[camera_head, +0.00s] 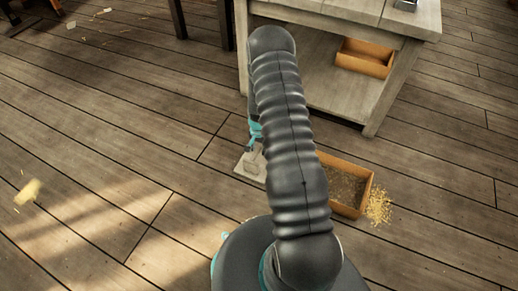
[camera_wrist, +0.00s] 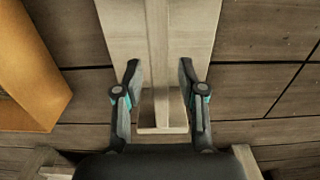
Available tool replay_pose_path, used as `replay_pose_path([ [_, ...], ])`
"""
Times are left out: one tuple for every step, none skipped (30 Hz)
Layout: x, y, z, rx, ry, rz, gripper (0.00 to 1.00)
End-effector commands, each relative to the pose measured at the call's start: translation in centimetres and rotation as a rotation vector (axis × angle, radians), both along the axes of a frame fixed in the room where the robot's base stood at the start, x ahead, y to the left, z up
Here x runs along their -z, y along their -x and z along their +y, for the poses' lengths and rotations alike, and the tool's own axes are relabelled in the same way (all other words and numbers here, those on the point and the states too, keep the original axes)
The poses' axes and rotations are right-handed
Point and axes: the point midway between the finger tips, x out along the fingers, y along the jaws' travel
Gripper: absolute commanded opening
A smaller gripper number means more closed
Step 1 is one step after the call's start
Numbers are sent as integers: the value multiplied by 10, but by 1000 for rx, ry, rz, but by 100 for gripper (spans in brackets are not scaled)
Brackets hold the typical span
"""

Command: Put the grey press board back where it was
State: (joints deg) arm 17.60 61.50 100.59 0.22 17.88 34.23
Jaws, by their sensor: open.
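The grey press board (camera_head: 247,163) lies on the plank floor in front of the workbench, partly hidden by my arm in the head view. In the wrist view the pale board (camera_wrist: 120,30) has a raised bar (camera_wrist: 158,50) along its middle. My gripper (camera_wrist: 159,64) is open, with one finger on each side of the bar and a gap on both sides. In the head view my gripper (camera_head: 254,135) shows as a small teal and dark shape at the board, mostly behind my arm.
A wooden box (camera_head: 366,196) with brown loose material stands right of the board, grains spilled (camera_head: 379,206) beside it. An orange-brown box wall (camera_wrist: 40,70) is at the left in the wrist view. The workbench (camera_head: 375,110) holds another box (camera_head: 364,60) on its lower shelf. Floor at left is mostly clear.

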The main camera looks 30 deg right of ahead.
Motion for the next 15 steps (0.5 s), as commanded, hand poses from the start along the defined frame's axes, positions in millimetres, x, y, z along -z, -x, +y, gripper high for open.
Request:
replay_pose_path([
  [-10, -1, 0, 0, 0, -3, 40],
  [-15, -1, 0, 0, 1, -3, 40],
  [-23, -1, 0, 0, 1, -3, 40],
  [-29, -1, 0, 0, 1, -3, 40],
  [-35, -1, 0, 0, 2, -4, 40],
  [-44, -1, 0, 0, 1, -3, 40],
  [-50, -1, 0, 0, 2, -4, 40],
  [-56, -1, 0, 0, 1, -3, 40],
  [-64, -1, 0, 0, 1, -3, 40],
  [-70, -1, 0, 0, 1, -3, 40],
  [-75, -1, 0, 0, 0, -3, 40],
  [-82, -1, 0, 0, 1, -3, 40],
  [-87, -1, 0, 0, 1, -3, 40],
  [-91, -1, 0, 0, 1, -3, 40],
  [-96, -1, 0, 0, 1, -3, 40],
])
